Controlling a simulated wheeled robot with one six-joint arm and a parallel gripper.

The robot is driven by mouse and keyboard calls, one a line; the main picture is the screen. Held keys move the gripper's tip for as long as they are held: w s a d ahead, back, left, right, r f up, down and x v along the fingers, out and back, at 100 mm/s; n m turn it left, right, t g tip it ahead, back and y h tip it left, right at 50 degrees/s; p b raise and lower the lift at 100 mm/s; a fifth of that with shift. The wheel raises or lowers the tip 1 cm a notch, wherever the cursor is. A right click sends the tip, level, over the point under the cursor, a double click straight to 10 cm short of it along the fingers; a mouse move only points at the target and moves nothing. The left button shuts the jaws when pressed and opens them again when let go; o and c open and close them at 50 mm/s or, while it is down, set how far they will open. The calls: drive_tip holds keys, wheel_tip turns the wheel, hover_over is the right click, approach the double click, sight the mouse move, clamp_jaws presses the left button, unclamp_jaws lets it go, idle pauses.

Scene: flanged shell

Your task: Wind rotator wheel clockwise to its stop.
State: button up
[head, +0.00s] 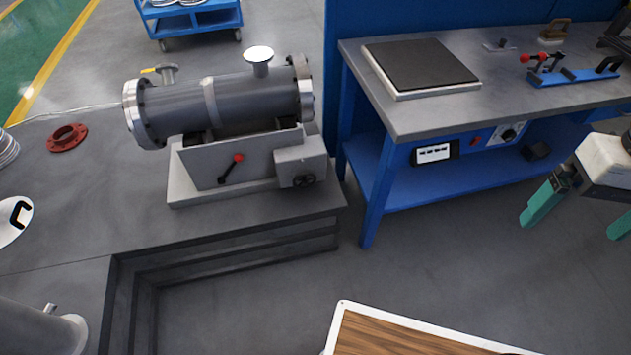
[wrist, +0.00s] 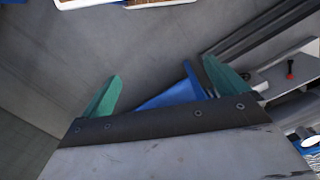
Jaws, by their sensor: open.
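The rotator (head: 240,165) is a grey stand on the raised floor at the left, bearing a dark grey flanged shell (head: 250,105). A black lever with a red knob (head: 237,158) sits left of the wheel. My gripper (head: 583,217) is open and empty at the far right, well apart from the wheel. Its teal fingers are spread in the wrist view (wrist: 162,85). There the red knob (wrist: 290,68) shows at the right; I cannot make out the wheel clearly.
A blue workbench (head: 420,115) with a grey top stands between the rotator and my gripper, towards the back. A stepped recess (head: 235,255) lies in front of the rotator. A red flange ring (head: 67,138) lies at the left. The floor before the bench is clear.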

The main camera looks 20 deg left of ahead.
drive_tip(key=w+a+f+n+g, duration=0.1)
drive_tip(key=w+a+f+n, duration=0.2)
drive_tip(key=w+a+f, duration=0.75)
drive_tip(key=n+t+y, duration=1)
drive_tip(key=n+t, duration=0.4)
drive_tip(key=t, duration=0.3)
approach(307, 182)
drive_tip(key=x, duration=1)
drive_tip(key=shift+w+a+f, duration=0.1)
drive_tip(key=shift+w+a, duration=0.05)
drive_tip(key=shift+w, duration=0.15)
drive_tip(key=c, duration=0.9)
